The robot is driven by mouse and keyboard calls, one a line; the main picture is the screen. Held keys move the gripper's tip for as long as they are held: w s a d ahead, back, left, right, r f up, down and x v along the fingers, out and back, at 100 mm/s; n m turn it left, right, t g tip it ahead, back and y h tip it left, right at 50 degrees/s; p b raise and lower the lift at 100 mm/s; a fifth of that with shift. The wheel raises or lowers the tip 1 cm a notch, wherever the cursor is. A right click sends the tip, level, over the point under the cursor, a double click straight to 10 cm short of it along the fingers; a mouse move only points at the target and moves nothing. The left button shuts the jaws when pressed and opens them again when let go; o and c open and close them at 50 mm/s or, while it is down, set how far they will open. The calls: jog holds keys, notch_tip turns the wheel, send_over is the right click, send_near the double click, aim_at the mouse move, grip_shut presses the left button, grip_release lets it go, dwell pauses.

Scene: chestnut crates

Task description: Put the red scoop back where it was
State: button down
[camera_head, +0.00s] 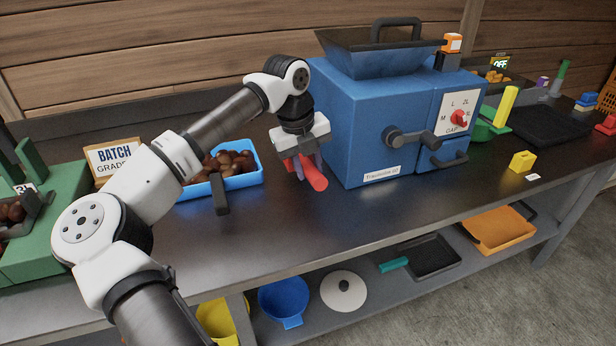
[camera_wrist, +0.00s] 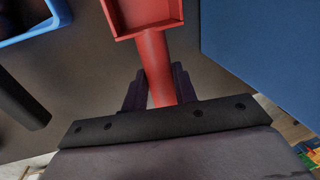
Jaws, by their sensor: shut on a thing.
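The red scoop (camera_head: 313,172) is in my gripper, between the blue tray and the blue machine. My gripper (camera_head: 305,167) is shut on the scoop's handle. In the wrist view the red scoop (camera_wrist: 153,55) points away from my gripper (camera_wrist: 160,88), its square pan cut off by the top edge. The pan is mostly hidden in the head view. The scoop appears to be above the dark bench top; I cannot tell whether it touches it.
The blue tray (camera_head: 254,182) of chestnuts is to the left, with a dark handle in front. The blue machine (camera_head: 352,140) stands close on the right. A BATCH sign (camera_head: 114,158) and a green device (camera_head: 60,235) are further left. Bench top (camera_head: 330,215) in front is clear.

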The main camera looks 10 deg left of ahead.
jog(key=shift+s+a+x, duration=0.1)
jog(key=shift+a+x, duration=0.05)
jog(key=shift+x, duration=0.7)
jog(key=shift+s+a+x, duration=0.1)
jog(key=shift+s+x, duration=0.05)
jog(key=shift+x, duration=0.65)
jog(key=shift+f, duration=0.15)
jog(key=shift+f, duration=0.15)
jog(key=c, duration=1.1)
grip_release()
jog(key=v, duration=1.2)
jog(key=shift+r, duration=0.25)
